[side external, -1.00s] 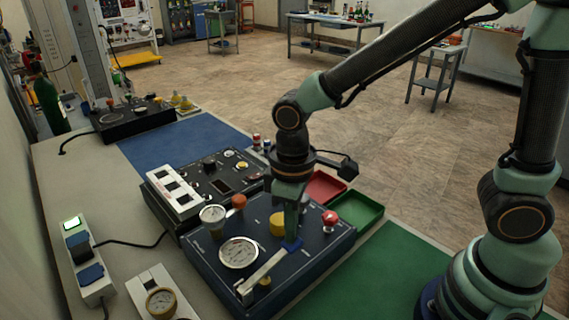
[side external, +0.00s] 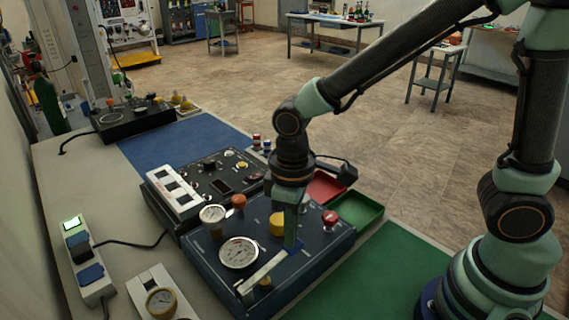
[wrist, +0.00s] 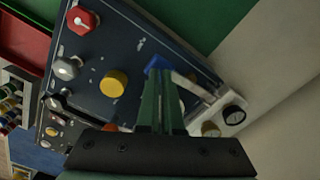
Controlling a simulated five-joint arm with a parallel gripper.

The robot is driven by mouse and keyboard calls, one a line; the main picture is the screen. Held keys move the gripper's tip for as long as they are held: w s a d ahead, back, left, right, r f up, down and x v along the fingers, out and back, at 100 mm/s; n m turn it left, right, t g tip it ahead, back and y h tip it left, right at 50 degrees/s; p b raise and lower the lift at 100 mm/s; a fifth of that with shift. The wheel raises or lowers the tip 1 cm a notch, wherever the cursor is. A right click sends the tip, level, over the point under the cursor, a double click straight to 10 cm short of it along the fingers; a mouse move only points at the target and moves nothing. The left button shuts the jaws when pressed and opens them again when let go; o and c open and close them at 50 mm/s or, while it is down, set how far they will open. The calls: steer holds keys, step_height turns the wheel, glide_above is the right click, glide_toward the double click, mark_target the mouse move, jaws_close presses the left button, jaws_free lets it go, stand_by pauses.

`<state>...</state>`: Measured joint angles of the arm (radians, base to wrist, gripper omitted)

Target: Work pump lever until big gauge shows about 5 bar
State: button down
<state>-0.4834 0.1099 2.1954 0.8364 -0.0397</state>
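The pump panel (side external: 310,259) is a dark blue box on the bench. Its pump lever (side external: 262,272) is a pale bar with a blue end (side external: 291,246), low over the panel's front. In the wrist view, the blue end (wrist: 157,64) shows just beyond my fingertips. My gripper (side external: 291,238) points down at the lever's blue end. Its green fingers (wrist: 160,78) are close together; whether they grip the blue end or only touch it is unclear. The big gauge (side external: 239,253) is a white dial left of the lever; its needle is too small to read.
A smaller gauge (side external: 212,215), an orange knob (side external: 239,201), a yellow knob (side external: 277,224) and a red knob (side external: 330,218) stand on the panel near my gripper. Red (side external: 325,186) and green (side external: 362,209) trays lie behind it. The green mat (side external: 352,287) at right is clear.

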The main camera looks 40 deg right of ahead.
steer(key=shift+f, duration=1.3)
steer(key=shift+r, duration=1.95)
steer(key=shift+f, duration=0.1)
steer(key=shift+f, duration=1.85)
steer(key=shift+r, duration=1.95)
